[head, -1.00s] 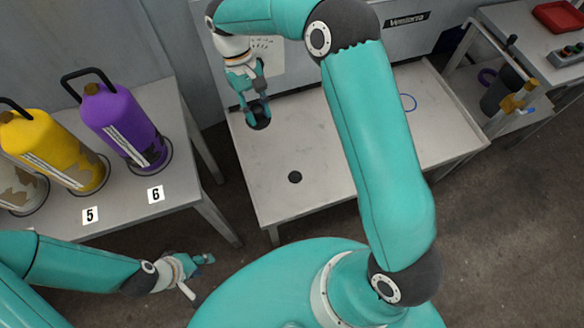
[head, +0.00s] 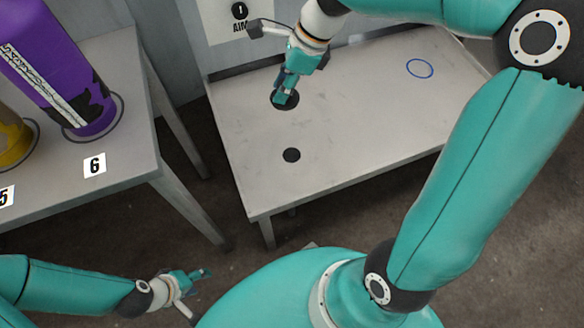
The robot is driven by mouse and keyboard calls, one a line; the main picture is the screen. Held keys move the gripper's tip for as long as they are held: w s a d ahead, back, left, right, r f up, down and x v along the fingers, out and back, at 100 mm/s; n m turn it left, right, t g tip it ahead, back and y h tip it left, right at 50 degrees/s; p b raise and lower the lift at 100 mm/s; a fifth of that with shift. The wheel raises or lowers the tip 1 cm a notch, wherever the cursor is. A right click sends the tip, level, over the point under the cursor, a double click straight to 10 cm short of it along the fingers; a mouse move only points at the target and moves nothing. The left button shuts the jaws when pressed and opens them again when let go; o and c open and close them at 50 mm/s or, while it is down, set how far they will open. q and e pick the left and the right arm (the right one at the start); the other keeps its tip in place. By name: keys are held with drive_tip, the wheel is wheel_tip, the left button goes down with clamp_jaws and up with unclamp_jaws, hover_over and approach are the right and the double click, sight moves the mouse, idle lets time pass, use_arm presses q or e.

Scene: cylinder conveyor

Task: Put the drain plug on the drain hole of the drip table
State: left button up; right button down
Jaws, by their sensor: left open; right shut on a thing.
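The drip table (head: 350,130) is a pale metal table in the middle of the head view. A small dark round spot, seemingly the drain hole (head: 291,155), shows on its top towards the front left. My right gripper (head: 284,99) points down over the table's back left part. It is shut on a black round disc, the drain plug (head: 294,103), partly hidden by the fingers. The plug is behind the hole and apart from it; its height above the table is hard to tell. My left gripper (head: 203,273) is open and empty, low at the left, off the table.
A blue ring (head: 419,68) is marked on the table's back right. A side table (head: 130,150) at the left carries a purple cylinder (head: 60,70) and part of a yellow one (head: 12,135).

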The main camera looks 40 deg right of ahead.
sight(292, 99)
drive_tip(key=m+b, duration=0.1)
drive_tip(key=s+f+m, duration=0.1)
drive_tip(key=f+m+t+h+b, duration=0.1)
drive_tip(key=m, duration=0.1)
drive_tip(key=shift+s+d+f+b, duration=0.15)
drive_tip(key=shift+d+f+b, duration=0.1)
drive_tip(key=shift+d+b, duration=0.1)
drive_tip(key=shift+s+d+f+m+h+b, duration=0.1)
drive_tip(key=shift+f+m+h+b, duration=0.2)
drive_tip(key=shift+f, duration=0.15)
use_arm(q)
wheel_tip(292, 99, down, 12)
drive_tip(key=b, duration=0.7)
use_arm(e)
wheel_tip(292, 99, down, 19)
drive_tip(key=shift+f, duration=0.1)
drive_tip(key=c, duration=0.9)
unclamp_jaws()
drive_tip(key=shift+o, duration=0.2)
use_arm(q)
drive_tip(key=shift+r, duration=0.1)
